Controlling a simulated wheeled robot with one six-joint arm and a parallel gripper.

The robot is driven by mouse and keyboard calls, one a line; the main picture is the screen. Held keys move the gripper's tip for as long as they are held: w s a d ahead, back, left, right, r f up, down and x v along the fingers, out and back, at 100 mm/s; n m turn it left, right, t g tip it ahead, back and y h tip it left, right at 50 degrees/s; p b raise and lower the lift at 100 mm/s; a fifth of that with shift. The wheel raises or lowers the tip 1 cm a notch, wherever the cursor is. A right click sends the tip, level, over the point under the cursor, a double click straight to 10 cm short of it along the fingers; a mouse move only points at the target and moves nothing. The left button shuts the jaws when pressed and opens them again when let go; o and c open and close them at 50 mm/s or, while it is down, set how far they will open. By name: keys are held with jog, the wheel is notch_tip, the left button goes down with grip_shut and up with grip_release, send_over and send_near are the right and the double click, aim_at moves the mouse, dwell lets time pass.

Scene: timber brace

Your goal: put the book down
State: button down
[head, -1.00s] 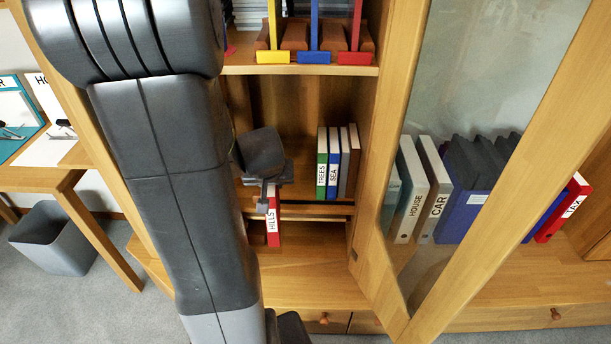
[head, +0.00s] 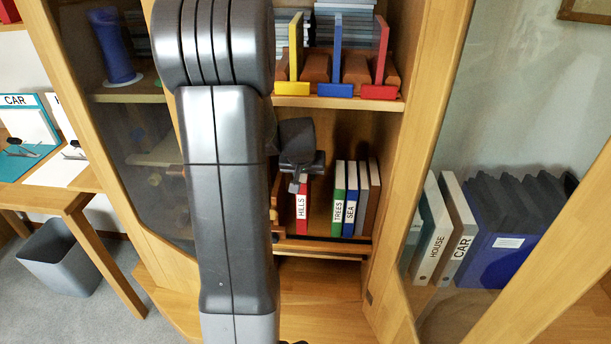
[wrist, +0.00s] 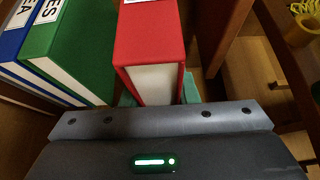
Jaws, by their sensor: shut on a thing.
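The red book marked HILLS (head: 302,202) stands upright on the cabinet's middle shelf level, left of the green book marked TREES (head: 338,195). My gripper (head: 299,184) is at the top of the red book. In the wrist view the red book (wrist: 150,45) sits between my green-tipped fingers (wrist: 158,90), and my gripper is shut on it. A gap separates it from the green book (wrist: 72,45). Whether its bottom edge touches the shelf is hard to tell.
The blue book marked SEA (head: 351,198) and darker books stand right of the green one. Coloured bookends (head: 336,90) stand on the shelf above. A glass door (head: 480,120) stands at right. A wooden upright (wrist: 225,35) is close beside the red book.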

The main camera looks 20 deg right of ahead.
jog(key=shift+w+d+r+x, duration=0.1)
jog(key=shift+w+x, duration=0.05)
jog(key=shift+x, duration=0.6)
jog(key=shift+w+d+r+x, duration=0.1)
jog(key=shift+w+x, duration=0.05)
jog(key=shift+x, duration=0.6)
jog(key=shift+w+r+x, duration=0.1)
jog(key=shift+w+x, duration=0.05)
jog(key=shift+x, duration=0.65)
jog(key=shift+f+b, duration=0.2)
jog(key=shift+b, duration=0.2)
jog(key=c, duration=1.1)
grip_release()
jog(key=shift+s, duration=0.1)
jog(key=shift+r, duration=0.15)
